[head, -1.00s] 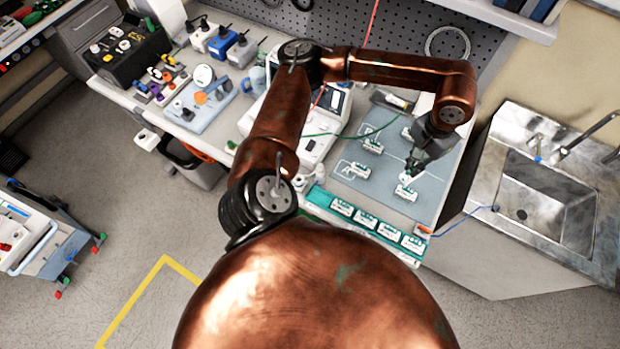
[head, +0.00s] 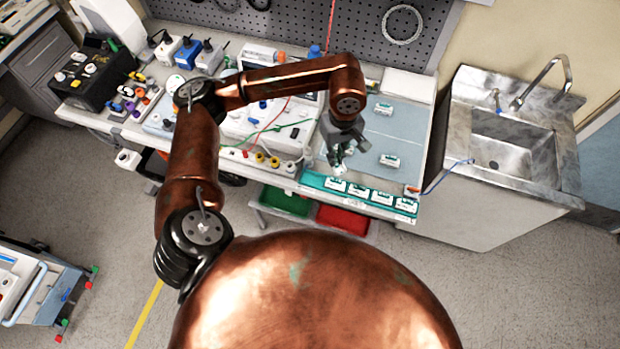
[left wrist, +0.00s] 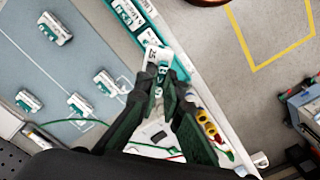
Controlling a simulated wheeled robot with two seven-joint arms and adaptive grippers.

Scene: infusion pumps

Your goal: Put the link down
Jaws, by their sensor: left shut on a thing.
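My left gripper (head: 341,158) is shut on a small white and green link (left wrist: 156,56). In the head view it is over the left front part of the blue-grey mat (head: 408,132), near the left end of the green rack (head: 312,179). In the left wrist view the link sits between the fingertips (left wrist: 160,78), tilted, beside the rack edge. I cannot tell whether it touches anything below. Other links lie on the mat, one at the front (head: 389,160) and one at the back (head: 383,108). My arm hides part of the mat. My right gripper is out of view.
Several links (head: 357,190) stand in the green rack along the bench's front edge. A white device with coloured knobs (head: 262,158) is left of the mat. A sink (head: 505,150) is at the right. Green (head: 286,200) and red (head: 343,219) bins are below.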

